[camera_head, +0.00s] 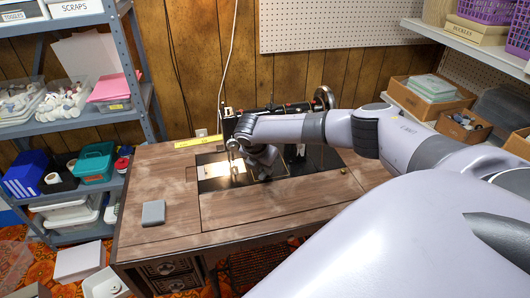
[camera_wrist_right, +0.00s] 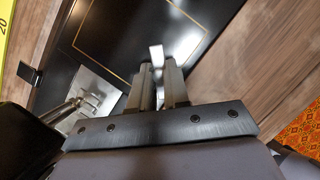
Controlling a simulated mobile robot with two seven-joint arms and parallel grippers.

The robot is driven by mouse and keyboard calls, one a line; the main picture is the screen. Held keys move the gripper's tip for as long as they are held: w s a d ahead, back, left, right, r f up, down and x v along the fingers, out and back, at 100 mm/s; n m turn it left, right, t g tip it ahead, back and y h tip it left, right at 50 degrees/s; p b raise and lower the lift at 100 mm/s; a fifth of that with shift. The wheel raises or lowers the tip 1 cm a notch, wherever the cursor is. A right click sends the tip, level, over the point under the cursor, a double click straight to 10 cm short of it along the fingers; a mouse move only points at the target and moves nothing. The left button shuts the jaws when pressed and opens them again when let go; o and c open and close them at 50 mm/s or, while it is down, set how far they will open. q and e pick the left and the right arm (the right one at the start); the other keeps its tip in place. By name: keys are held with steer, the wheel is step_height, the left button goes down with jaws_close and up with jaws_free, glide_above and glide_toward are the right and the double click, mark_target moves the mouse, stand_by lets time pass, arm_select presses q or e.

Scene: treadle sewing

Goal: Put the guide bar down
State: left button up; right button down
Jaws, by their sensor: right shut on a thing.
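My right arm reaches over the wooden sewing table (camera_head: 260,213) to the black sewing machine (camera_head: 298,152). My right gripper (camera_head: 262,160) is low over the machine's bed, its fingertips hard to make out in the head view. In the right wrist view, the two fingers (camera_wrist_right: 158,80) are close together around a small pale metal piece, seemingly the guide bar (camera_wrist_right: 156,55). It sticks out past the fingertips above the black bed (camera_wrist_right: 118,38) with its gold line. I cannot tell if it touches the bed. My left gripper is not in view.
The needle and presser foot area (camera_wrist_right: 66,110) is close to the left of my right gripper. A yellow ruler (camera_head: 197,142) lies at the table's back. A grey block (camera_head: 153,213) sits on the left tabletop. The front tabletop is clear. Shelves stand on both sides.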

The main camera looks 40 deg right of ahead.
steer(key=shift+f, duration=0.3)
steer(key=c, duration=1)
jaws_free()
steer(key=shift+p+v, duration=0.35)
steer(key=shift+v, duration=3.3)
